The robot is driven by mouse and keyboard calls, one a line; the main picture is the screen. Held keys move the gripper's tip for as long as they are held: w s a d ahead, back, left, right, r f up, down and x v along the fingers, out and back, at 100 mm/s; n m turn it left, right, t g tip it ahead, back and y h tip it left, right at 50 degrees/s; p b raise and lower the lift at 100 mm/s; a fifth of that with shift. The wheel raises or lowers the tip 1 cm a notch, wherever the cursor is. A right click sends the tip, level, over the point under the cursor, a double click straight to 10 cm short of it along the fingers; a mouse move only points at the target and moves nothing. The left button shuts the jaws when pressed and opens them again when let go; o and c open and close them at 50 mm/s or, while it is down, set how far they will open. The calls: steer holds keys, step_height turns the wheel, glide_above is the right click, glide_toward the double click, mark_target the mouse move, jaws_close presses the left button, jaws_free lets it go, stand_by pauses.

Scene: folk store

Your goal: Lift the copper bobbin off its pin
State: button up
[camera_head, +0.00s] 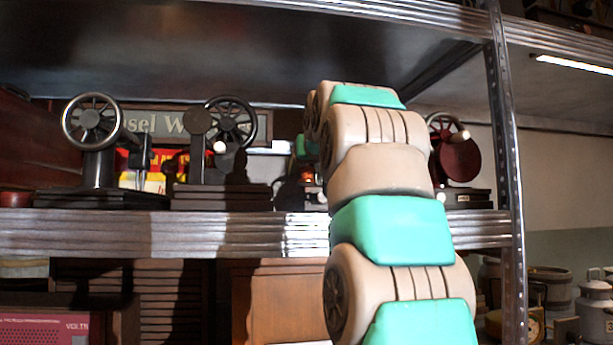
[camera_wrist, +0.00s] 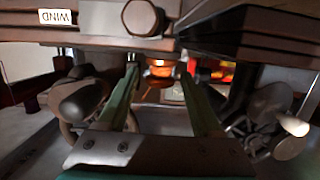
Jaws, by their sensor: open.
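In the wrist view my gripper (camera_wrist: 157,69) is open, its two green fingers reaching forward with a gap between the tips. A small copper-orange round thing (camera_wrist: 158,72), which looks like the copper bobbin, shows beyond and between the fingertips. I cannot tell whether it lies within their reach. Its pin is not clear. In the head view my arm covers most of the spot. A small orange patch (camera_head: 308,177) shows just left of the arm on the shelf, partly hidden, and I cannot tell if it is the bobbin.
Dark wheeled machines stand on the metal shelf (camera_head: 270,235): one at far left (camera_head: 97,170), one beside it (camera_head: 197,160), one right of my arm (camera_head: 458,162). An upper shelf (camera_head: 250,45) hangs above. A post (camera_head: 505,150) stands at right. A WIND label (camera_wrist: 55,17) shows close by.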

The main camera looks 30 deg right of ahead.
steer(key=shift+p+x, duration=0.5)
steer(key=shift+x, duration=2.1)
steer(key=shift+d, duration=0.2)
steer(key=shift+s, duration=0.1)
jaws_close()
